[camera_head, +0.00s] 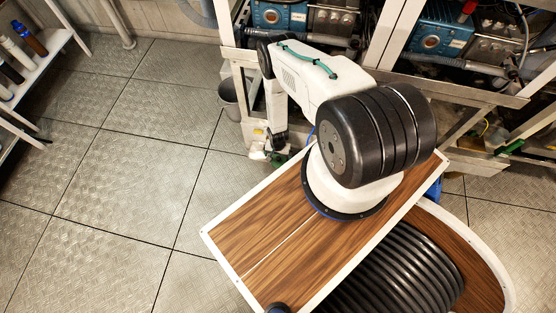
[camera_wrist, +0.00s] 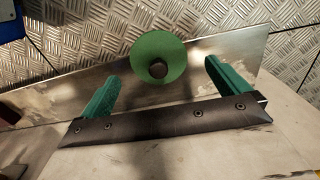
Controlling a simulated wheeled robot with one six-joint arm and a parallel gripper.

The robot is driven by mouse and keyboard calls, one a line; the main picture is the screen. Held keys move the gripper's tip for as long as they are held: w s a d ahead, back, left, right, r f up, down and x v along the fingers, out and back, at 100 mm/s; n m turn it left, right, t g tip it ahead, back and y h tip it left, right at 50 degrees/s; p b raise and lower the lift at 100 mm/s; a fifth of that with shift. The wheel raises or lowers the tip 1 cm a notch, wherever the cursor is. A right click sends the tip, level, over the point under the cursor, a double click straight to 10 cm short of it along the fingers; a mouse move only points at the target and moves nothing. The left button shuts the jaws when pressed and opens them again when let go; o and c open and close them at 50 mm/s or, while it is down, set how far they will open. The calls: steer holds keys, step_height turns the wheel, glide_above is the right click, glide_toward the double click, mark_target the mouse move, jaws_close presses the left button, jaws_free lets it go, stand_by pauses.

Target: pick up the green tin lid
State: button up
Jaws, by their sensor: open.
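The green tin lid (camera_wrist: 158,46) shows in the wrist view as a round green disc with a dark knob near its lower middle. It lies over a flat grey metal strip, its upper edge against the ribbed floor plate. My gripper (camera_wrist: 161,73) has two green fingers spread wide, one on each side of the lid in the picture. The lid appears beyond the fingertips, and I see no contact. In the head view my gripper (camera_head: 272,153) is low beside the machine frame, small and partly hidden by my arm. I cannot make out the lid clearly there.
A grey bin (camera_head: 229,101) stands just left of the machine frame (camera_head: 246,78). Blue pumps (camera_head: 279,15) sit inside the frame. A white shelf with bottles (camera_head: 30,38) is at the far left. The tiled metal floor (camera_head: 125,165) between is clear.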

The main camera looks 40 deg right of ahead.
mark_target(278, 158)
step_height(278, 158, down, 3)
steer(key=shift+s+f, duration=0.1)
steer(key=shift+d, duration=0.1)
steer(key=c, duration=1)
steer(key=shift+c, duration=0.2)
steer(key=shift+r, duration=0.2)
